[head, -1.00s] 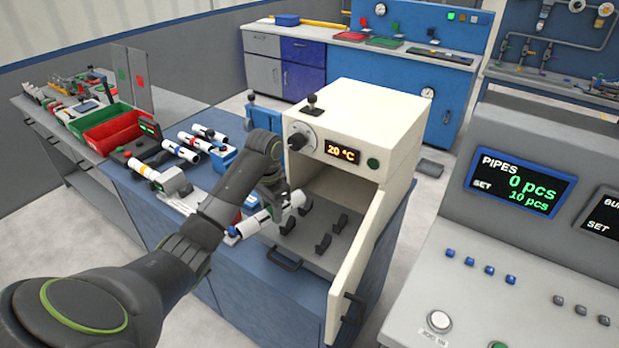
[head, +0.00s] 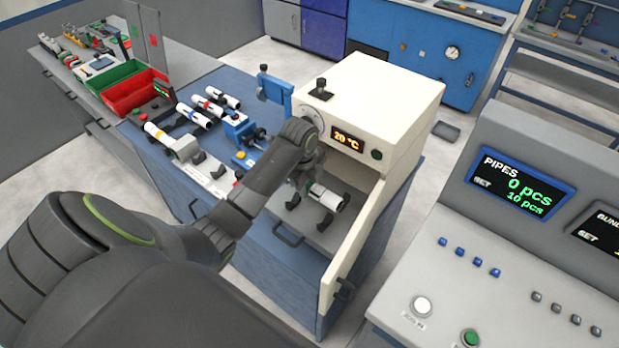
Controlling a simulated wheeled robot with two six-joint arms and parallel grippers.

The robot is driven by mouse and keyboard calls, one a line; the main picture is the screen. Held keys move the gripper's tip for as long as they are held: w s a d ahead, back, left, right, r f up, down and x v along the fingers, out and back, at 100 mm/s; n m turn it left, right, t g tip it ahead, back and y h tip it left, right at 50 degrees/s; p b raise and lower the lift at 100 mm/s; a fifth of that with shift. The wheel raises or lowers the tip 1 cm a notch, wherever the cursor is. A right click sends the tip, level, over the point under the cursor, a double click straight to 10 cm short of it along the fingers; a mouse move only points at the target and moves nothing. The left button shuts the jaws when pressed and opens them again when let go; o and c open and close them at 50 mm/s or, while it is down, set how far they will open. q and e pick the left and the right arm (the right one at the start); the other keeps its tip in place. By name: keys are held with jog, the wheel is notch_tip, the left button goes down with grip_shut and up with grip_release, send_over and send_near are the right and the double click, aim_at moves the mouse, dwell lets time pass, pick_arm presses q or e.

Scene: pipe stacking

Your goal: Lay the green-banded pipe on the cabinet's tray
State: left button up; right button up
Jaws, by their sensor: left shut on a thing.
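My left gripper (head: 303,182) is shut on a white pipe (head: 327,197) with a dark end. The pipe is over the cabinet's pulled-out tray (head: 290,225), close to its black cradles (head: 323,220). My gripper and arm hide the pipe's left part, and I cannot make out a green band. I cannot tell whether the pipe touches the cradles. The cream cabinet (head: 385,105) stands behind the tray, its door (head: 350,262) swung open on the right. My right gripper is out of view.
Several banded white pipes (head: 194,116) lie left on the blue bench. A clamp device (head: 186,148) holds another pipe (head: 157,133). Red (head: 135,103) and green bins stand farther back. The open door bounds the tray's right side. A grey console (head: 510,265) is at right.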

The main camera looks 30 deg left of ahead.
pick_arm(q)
jog(key=shift+f+b, duration=2.75)
jog(key=shift+b, duration=0.1)
jog(key=shift+f+b, duration=0.5)
jog(key=shift+f, duration=1.1)
jog(key=shift+f, duration=0.45)
jog(key=o, duration=1.1)
